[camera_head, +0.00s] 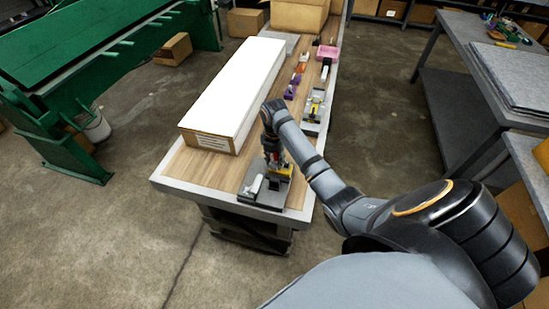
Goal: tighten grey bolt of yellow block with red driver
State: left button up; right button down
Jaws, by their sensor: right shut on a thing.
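My right gripper (273,153) points down over the near end of the wooden bench and is shut on the red driver (281,159), of which only a small red part shows beside the fingers. Just below it is a yellow block (286,170) on a dark fixture plate (249,190) with a light grey clamp part. The driver's tip and the grey bolt are hidden or too small to make out, so I cannot tell whether they touch. My left gripper is not in view.
A long white box (236,88) lies along the left of the bench (186,165). Further along are a second fixture with yellow (316,106), purple and orange small parts, and a pink bin (327,52). A green machine (110,45) stands left, a grey table (465,45) right.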

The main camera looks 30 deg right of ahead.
jog(key=shift+r+m+p, duration=0.1)
jog(key=shift+m+p, duration=0.5)
dwell(0.4)
jog(key=shift+m+p, duration=1.9)
jog(key=shift+m, duration=0.1)
jog(key=shift+m+p, duration=1.3)
jog(key=shift+m, duration=0.2)
